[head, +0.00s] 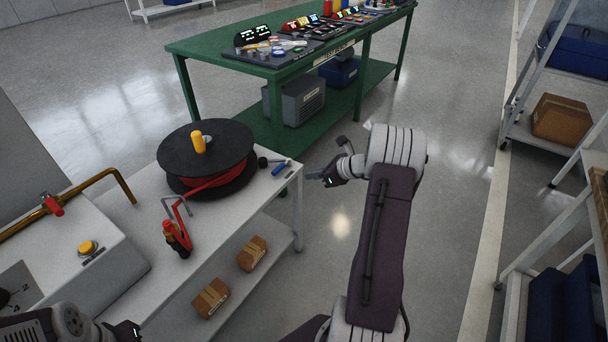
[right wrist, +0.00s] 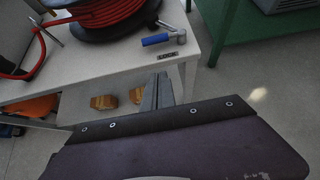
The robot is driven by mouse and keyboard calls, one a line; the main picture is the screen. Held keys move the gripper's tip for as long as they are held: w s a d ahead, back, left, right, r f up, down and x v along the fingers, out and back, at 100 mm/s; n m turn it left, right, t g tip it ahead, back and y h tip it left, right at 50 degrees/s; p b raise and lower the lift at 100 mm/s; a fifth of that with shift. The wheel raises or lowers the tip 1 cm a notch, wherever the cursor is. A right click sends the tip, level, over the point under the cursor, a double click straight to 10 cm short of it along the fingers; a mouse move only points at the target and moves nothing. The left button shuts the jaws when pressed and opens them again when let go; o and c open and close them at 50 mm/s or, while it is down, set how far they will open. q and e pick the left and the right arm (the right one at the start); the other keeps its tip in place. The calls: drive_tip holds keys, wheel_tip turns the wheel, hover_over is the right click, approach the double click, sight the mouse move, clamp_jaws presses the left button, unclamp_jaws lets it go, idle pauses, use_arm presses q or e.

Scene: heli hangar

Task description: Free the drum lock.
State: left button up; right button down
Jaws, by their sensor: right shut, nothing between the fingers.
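The black drum (head: 205,150), wound with red cable, sits on the white bench, with a yellow knob (head: 199,142) on top. Beside its right edge is the lock, a small lever with a blue grip (head: 280,167); the blue grip also shows in the right wrist view (right wrist: 155,40). A small dark label (right wrist: 167,56) lies just in front of it. My right gripper (head: 315,176) is shut and empty, just right of the bench edge and apart from the blue grip. My left gripper (head: 132,331) shows only partly at the bottom left; its jaws are unclear.
The white bench (head: 147,190) also carries a red-handled tool (head: 178,236), a brass pipe with a red valve (head: 52,204) and a yellow button (head: 87,247). Boxes lie on its lower shelf. A green table (head: 215,47) stands behind.

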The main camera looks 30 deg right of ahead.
sight(288, 179)
drive_tip(key=b+x, duration=0.2)
drive_tip(key=x, duration=0.6)
drive_tip(key=shift+s+f+b, duration=0.15)
drive_tip(key=shift+b, duration=0.15)
drive_tip(key=shift+w+a+r, duration=0.15)
drive_tip(key=shift+w+a, duration=0.1)
drive_tip(key=shift+w, duration=0.35)
drive_tip(key=shift+w+a+r, duration=0.15)
drive_tip(key=shift+w+a, duration=0.1)
drive_tip(key=shift+w, duration=0.4)
drive_tip(key=shift+w+a+r, duration=0.25)
drive_tip(key=shift+w+a, duration=0.05)
drive_tip(key=shift+w, duration=0.4)
drive_tip(key=shift+b, duration=0.35)
